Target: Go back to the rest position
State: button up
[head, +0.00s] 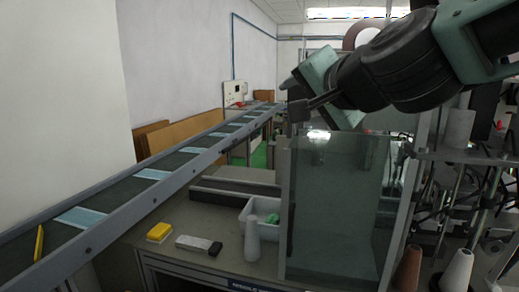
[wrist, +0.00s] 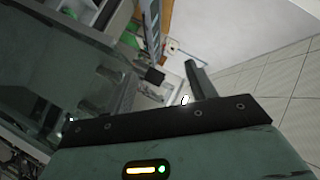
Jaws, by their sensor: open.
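My gripper (head: 300,108) is raised at the upper right of the head view, above the top edge of a glass panel. In the wrist view its two fingers (wrist: 160,80) stand apart with nothing between them. My dark, jointed arm runs from there to the upper right corner. The wrist view is tilted, with the white wall and ceiling to the right and the glass to the left.
The glass panel (head: 333,215) stands right of centre. A conveyor (head: 195,155) carrying blue masks (head: 152,174) runs along the left.

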jog(key=s+a+f+n+g+y, duration=0.1)
jog(key=s+a+f+n+g, duration=0.2)
jog(key=s+f+n+g, duration=0.55)
jog(key=s+d+f+n+g+h, duration=0.2)
jog(key=s+d+f+n+h, duration=0.1)
jog(key=s+f, duration=0.5)
jog(key=s+d+f+n+g+h, duration=0.3)
jog(key=s+d+f, duration=0.3)
jog(key=s+f, duration=0.3)
notch_tip(320, 180, down, 2)
jog(key=shift+d+f, duration=0.2)
jog(key=shift+d, duration=0.05)
jog(key=shift+s, duration=0.1)
